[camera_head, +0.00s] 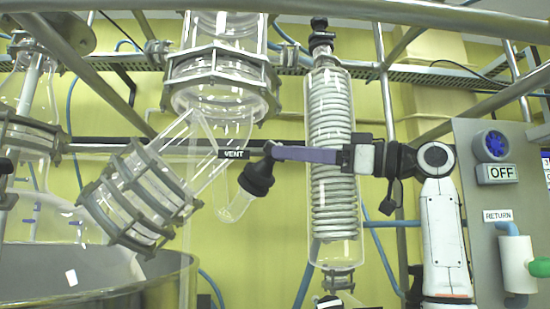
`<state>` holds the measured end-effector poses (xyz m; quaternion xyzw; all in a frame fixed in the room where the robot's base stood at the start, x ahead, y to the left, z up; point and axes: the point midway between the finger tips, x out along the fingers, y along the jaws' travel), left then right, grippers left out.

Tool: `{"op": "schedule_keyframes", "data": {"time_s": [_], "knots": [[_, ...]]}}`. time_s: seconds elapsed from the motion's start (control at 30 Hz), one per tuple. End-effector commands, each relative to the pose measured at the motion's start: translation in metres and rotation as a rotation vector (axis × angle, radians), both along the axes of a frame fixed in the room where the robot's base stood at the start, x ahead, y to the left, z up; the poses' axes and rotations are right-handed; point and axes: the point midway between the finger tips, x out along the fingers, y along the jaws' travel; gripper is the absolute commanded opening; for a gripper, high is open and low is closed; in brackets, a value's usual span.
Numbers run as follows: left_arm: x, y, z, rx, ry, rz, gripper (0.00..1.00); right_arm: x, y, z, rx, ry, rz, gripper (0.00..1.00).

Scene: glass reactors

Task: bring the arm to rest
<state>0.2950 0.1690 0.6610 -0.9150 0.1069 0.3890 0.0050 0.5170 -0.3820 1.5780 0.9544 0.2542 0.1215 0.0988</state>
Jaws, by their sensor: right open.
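My right arm (442,240) rises at the right and bends left at the wrist. Its gripper (278,153) reaches left in front of the coil condenser (330,110), with a long purple finger seen side-on. The gripper is open. The fingertip end is close to the black cap (257,176) on a slanted glass side tube, beside the VENT label (233,153). Whether they touch cannot be told. My left gripper is not in view.
A glass column (222,75) with metal flanges and a slanted flanged glass section (140,198) stand left. A steel vessel rim (165,268) is below. Metal rails cross the top.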

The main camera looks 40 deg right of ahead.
Motion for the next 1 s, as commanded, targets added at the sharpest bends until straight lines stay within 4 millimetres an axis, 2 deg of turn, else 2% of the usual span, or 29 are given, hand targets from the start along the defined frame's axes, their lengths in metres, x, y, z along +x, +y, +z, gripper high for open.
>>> {"op": "schedule_keyframes", "data": {"time_s": [0.2,0.77,0.87,0.97,1.0], "knots": [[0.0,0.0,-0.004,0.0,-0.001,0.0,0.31,-0.014,-0.008,-0.003,-0.002,-0.001,0.0,0.57],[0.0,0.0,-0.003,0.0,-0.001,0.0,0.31,-0.013,-0.008,-0.003,-0.001,0.0,-0.001,0.57],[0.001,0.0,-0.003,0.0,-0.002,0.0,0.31,-0.006,-0.009,-0.011,-0.009,0.008,-0.023,0.57],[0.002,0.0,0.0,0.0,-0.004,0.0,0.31,0.015,-0.013,-0.033,-0.035,0.027,-0.087,0.57],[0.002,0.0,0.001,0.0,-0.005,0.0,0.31,0.026,-0.016,-0.047,-0.052,0.038,-0.124,0.57]]}}
